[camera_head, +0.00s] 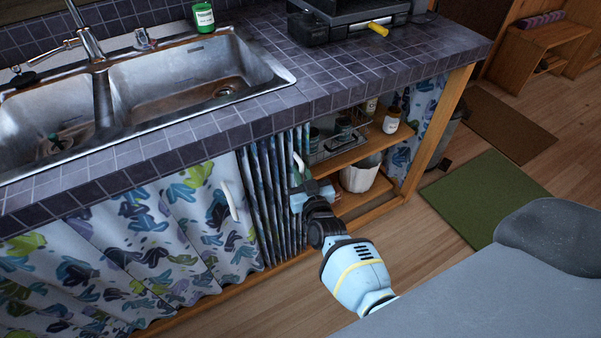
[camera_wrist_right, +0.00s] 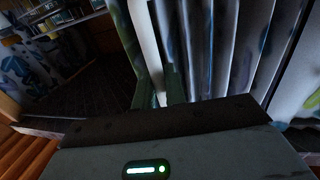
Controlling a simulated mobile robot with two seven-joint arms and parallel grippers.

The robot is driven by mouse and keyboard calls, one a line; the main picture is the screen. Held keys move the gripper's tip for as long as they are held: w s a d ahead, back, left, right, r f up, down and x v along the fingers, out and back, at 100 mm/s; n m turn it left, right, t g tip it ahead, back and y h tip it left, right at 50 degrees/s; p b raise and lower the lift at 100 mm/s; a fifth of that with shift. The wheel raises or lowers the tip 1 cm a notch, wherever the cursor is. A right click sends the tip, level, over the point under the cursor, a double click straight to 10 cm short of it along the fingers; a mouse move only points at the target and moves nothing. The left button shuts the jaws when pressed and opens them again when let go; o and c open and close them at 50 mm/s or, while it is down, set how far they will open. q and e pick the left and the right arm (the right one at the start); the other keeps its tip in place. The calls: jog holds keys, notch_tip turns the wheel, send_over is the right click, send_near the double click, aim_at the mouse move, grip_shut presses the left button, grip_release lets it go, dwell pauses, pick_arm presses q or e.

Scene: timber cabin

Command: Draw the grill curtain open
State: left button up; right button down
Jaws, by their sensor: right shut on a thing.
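The grill curtain (camera_head: 274,195) hangs under the counter, gathered into narrow dark and white folds. Its folds also show in the right wrist view (camera_wrist_right: 225,50). A white handle (camera_head: 299,162) is at its right edge, and it shows between the fingers in the wrist view (camera_wrist_right: 150,45). My right gripper (camera_head: 300,190) is shut on this handle, its fingers (camera_wrist_right: 160,88) either side of it. To the right of the folds the shelves stand exposed. My left gripper is not in view.
A patterned curtain (camera_head: 150,235) with its own white handle (camera_head: 229,200) hangs to the left. A wooden post (camera_head: 440,125) and a patterned cloth (camera_head: 422,100) are at the right. The sink (camera_head: 200,85) is above.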

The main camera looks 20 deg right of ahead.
jog(key=shift+a+f, duration=0.1)
jog(key=shift+a, duration=0.2)
jog(key=c, duration=1.5)
grip_release()
jog(key=shift+a, duration=0.1)
jog(key=shift+s, duration=0.1)
jog(key=s, duration=0.5)
jog(key=s+p, duration=0.1)
jog(key=s, duration=0.1)
jog(key=shift+s+a, duration=0.35)
jog(key=shift+a, duration=0.05)
